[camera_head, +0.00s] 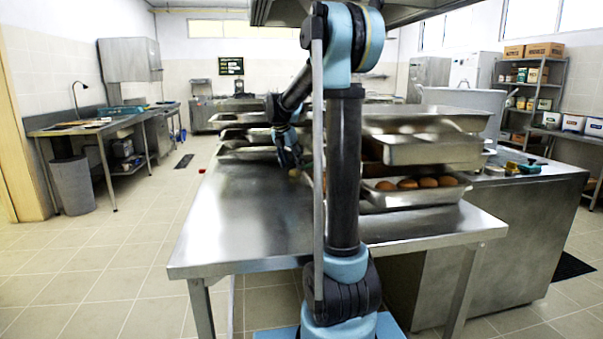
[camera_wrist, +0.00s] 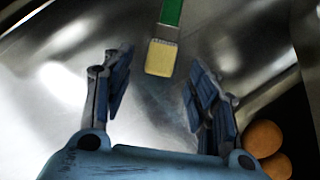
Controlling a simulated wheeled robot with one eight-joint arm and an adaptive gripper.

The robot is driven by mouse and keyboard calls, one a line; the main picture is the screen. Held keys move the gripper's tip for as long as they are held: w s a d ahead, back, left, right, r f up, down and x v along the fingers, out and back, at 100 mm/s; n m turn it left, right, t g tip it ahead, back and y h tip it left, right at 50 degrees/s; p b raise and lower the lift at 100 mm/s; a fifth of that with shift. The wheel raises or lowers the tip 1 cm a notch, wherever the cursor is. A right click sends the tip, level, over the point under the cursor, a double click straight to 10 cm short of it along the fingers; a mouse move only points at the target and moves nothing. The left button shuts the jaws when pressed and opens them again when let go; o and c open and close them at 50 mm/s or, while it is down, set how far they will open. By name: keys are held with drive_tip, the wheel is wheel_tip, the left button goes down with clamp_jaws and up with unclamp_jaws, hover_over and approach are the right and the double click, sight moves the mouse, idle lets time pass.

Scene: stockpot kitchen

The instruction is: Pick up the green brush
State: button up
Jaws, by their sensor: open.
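In the wrist view the green brush (camera_wrist: 171,12) has a green handle at the top edge and a pale yellow bristle end (camera_wrist: 160,57) pointing down toward my gripper (camera_wrist: 158,92). The rest of its handle is cut off by the frame. My gripper is open and empty. The bristle end shows between and slightly beyond its fingertips, and no contact is visible. In the head view my gripper (camera_head: 291,158) is low over the steel table (camera_head: 235,215).
A tray of round brown items (camera_head: 416,183) sits right of my gripper, with stacked metal trays (camera_head: 425,150) above and behind. Brown round items (camera_wrist: 264,139) also show at the lower right of the wrist view. The table's front left is clear. A counter (camera_head: 520,200) stands right.

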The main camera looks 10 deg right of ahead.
sight(294, 170)
drive_tip(key=shift+x, duration=1.75)
drive_tip(key=shift+s, duration=0.15)
drive_tip(key=shift+c, duration=0.5)
drive_tip(key=c, duration=1.1)
drive_tip(key=shift+r, duration=0.1)
drive_tip(key=shift+c, duration=0.2)
